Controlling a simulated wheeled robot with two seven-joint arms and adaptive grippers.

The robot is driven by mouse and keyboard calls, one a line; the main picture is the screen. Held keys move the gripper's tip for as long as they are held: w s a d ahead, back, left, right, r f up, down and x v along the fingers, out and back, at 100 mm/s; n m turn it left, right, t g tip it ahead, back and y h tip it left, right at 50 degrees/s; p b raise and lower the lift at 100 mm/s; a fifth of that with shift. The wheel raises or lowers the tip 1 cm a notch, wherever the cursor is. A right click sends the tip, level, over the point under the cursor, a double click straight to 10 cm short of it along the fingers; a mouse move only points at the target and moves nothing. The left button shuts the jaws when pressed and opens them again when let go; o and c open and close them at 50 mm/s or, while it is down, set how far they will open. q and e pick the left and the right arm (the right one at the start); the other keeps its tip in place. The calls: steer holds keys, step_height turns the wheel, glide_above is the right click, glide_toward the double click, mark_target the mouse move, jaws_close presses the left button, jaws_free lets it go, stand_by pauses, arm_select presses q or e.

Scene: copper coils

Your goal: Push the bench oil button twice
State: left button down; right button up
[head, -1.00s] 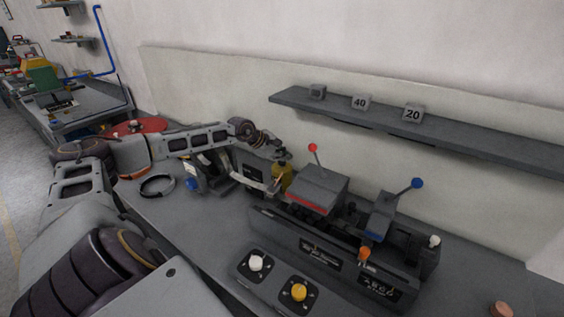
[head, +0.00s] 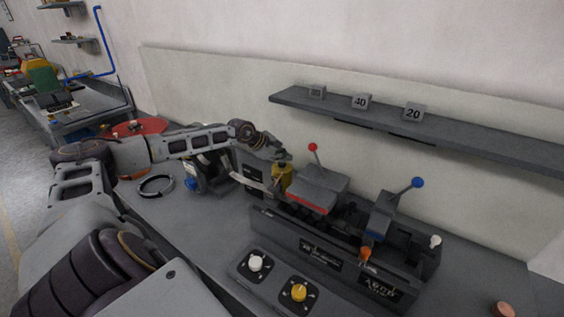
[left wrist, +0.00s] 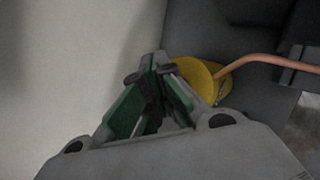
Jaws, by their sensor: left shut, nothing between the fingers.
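A yellow cylinder (head: 283,180) stands on the bench behind the left end of the dark machine; I cannot tell for sure that it is the oil button. In the left wrist view the yellow cylinder (left wrist: 222,82) has a round top and a copper-coloured rod or tube beside it. My left gripper (head: 281,156) is just above it, shut and empty. Its green-padded fingers (left wrist: 150,72) meet beside the yellow top and partly cover its left edge; contact cannot be told. My right gripper is not in view.
The dark machine (head: 322,252) carries a red-knobbed lever (head: 313,148) and a blue-knobbed lever (head: 417,183). A white knob (head: 256,263) and a yellow knob (head: 299,292) sit in front. A wall shelf (head: 460,137) holds number blocks. A black ring (head: 155,186) lies left.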

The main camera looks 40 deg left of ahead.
mark_target(284, 164)
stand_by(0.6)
arm_select(q)
steer(key=shift+r+p, duration=0.45)
steer(key=shift+r, duration=0.8)
steer(key=shift+r+p, duration=0.9)
steer(key=shift+r, duration=1.6)
steer(key=shift+f, duration=0.15)
